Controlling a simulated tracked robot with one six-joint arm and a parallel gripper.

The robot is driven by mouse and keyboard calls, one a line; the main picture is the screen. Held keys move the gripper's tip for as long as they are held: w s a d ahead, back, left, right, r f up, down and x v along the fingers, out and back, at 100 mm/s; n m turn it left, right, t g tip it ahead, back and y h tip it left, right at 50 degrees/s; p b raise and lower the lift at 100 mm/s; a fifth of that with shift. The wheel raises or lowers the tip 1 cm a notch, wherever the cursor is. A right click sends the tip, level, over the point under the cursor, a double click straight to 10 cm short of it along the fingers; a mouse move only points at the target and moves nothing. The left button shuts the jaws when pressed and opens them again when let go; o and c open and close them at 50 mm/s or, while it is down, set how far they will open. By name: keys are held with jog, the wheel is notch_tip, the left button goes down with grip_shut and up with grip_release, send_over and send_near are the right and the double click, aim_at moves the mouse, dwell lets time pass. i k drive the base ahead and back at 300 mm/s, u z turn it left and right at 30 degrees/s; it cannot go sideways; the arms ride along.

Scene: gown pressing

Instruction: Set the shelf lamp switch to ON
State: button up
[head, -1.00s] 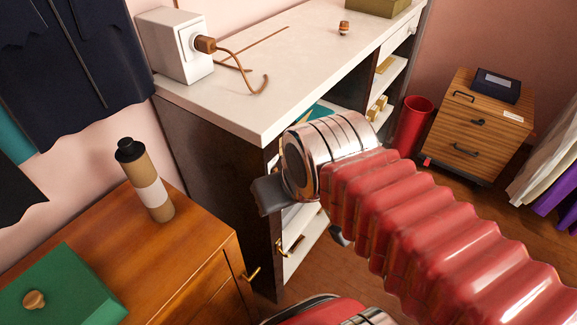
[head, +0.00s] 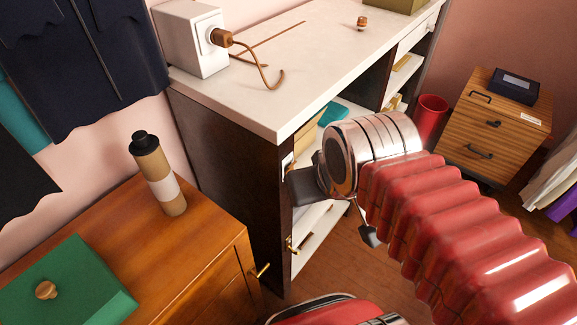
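No lamp or switch can be made out with certainty. My gripper (head: 336,213) is at the cabinet's open front, below the top. Its two dark fingers are apart, one at the left and one lower right, with nothing seen between them. The silver wrist and red ribbed arm sleeve hide part of the shelves. Whether the gripper touches the cabinet is unclear.
A white box (head: 192,40) with a brown plug and cord stands on the cabinet top. A wooden chest (head: 205,240) at lower left bears a brown bottle (head: 158,175) and a green box (head: 75,285). A red bin (head: 430,118) and wooden drawers (head: 492,130) stand at right.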

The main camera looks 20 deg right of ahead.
aim_at(290, 167)
jog(key=u, duration=0.1)
jog(key=k, duration=0.5)
jog(key=u, duration=1.05)
